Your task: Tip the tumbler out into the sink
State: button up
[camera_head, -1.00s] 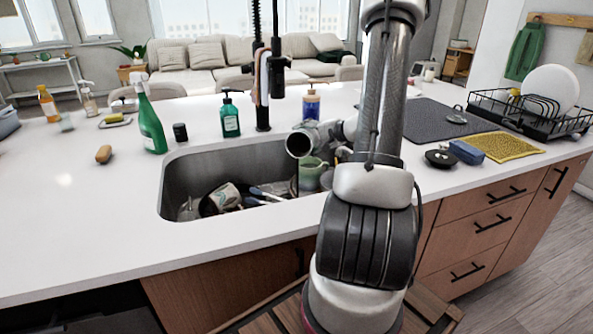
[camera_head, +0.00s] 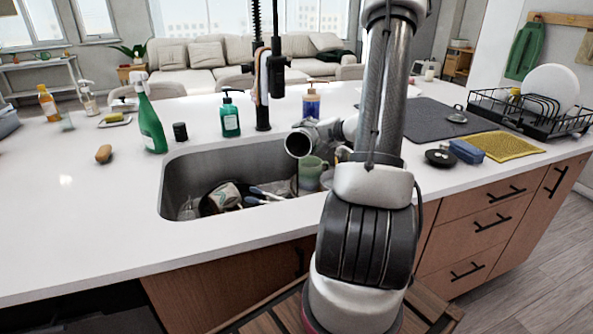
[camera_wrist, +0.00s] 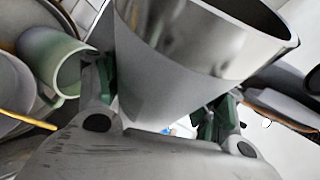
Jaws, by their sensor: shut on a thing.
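The tumbler (camera_head: 299,143) is a grey metal cylinder held over the right part of the sink (camera_head: 215,168). It lies about level in the head view, with its dark open mouth facing left and toward the camera. My gripper (camera_wrist: 160,95) is shut around the tumbler's side, and the wrist view shows its shiny inner wall (camera_wrist: 215,30). No contents can be made out inside it. The sink is a deep metal basin.
In the sink are a patterned mug (camera_head: 223,195), blue-handled utensils (camera_head: 265,193) and a green mug (camera_head: 311,172) below the tumbler. A green soap bottle (camera_head: 230,117) and a black faucet (camera_head: 262,95) stand behind.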

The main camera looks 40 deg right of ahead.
jog(key=shift+s+a+r+n, duration=0.15)
jog(key=shift+r+n, duration=0.25)
jog(key=shift+r, duration=0.15)
dwell(0.9)
